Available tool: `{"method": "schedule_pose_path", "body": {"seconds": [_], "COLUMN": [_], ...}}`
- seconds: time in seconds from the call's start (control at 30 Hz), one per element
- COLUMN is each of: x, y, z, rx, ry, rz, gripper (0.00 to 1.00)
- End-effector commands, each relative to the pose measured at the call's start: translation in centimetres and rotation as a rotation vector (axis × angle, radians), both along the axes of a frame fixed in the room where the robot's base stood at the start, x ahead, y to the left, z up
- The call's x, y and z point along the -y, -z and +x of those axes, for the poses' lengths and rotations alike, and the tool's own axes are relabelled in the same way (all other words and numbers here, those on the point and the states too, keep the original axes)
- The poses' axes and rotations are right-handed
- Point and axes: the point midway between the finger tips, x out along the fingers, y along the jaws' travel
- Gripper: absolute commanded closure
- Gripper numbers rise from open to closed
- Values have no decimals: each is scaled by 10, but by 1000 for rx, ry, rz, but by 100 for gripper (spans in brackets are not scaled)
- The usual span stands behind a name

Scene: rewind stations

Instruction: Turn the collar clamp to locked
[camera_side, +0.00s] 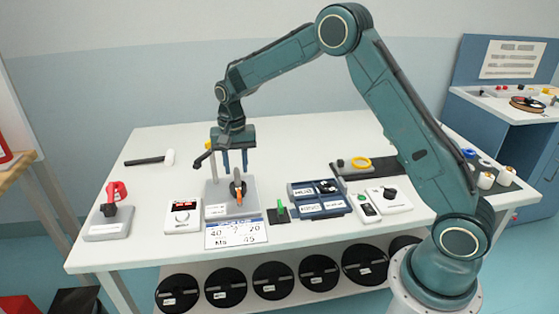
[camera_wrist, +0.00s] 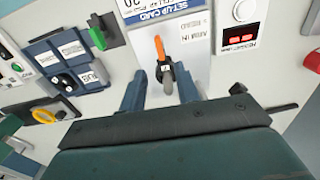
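The collar clamp shows as an orange lever (camera_side: 238,196) with a dark grey ring part on a grey station plate (camera_side: 216,193). In the wrist view the orange lever (camera_wrist: 160,46) points up the picture, with the grey ring (camera_wrist: 168,78) below it. A small label sits on the clamp, too small to read. My gripper (camera_side: 236,168) points down above the clamp. It is open, with its two blue fingers apart. In the wrist view my gripper (camera_wrist: 160,76) has one finger on each side of the ring, apart from it.
A setup card (camera_side: 236,233) lies at the front. A box with a red display (camera_side: 182,217) is to the left, and a red-handled device (camera_side: 113,196) further left. A green switch (camera_side: 281,205) and a blue labelled tray (camera_side: 318,211) are to the right.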

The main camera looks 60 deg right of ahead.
Motion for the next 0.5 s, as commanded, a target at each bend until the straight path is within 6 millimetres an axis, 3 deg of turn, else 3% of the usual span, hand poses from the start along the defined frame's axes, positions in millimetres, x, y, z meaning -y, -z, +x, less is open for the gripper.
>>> {"method": "schedule_pose_path", "body": {"seconds": [0.2, 0.5], "x": [0, 0], "y": [-33, -51], "z": [1, 0], "rx": [3, 1], "ry": [1, 1], "rz": [0, -1], "gripper": [68, 68]}}
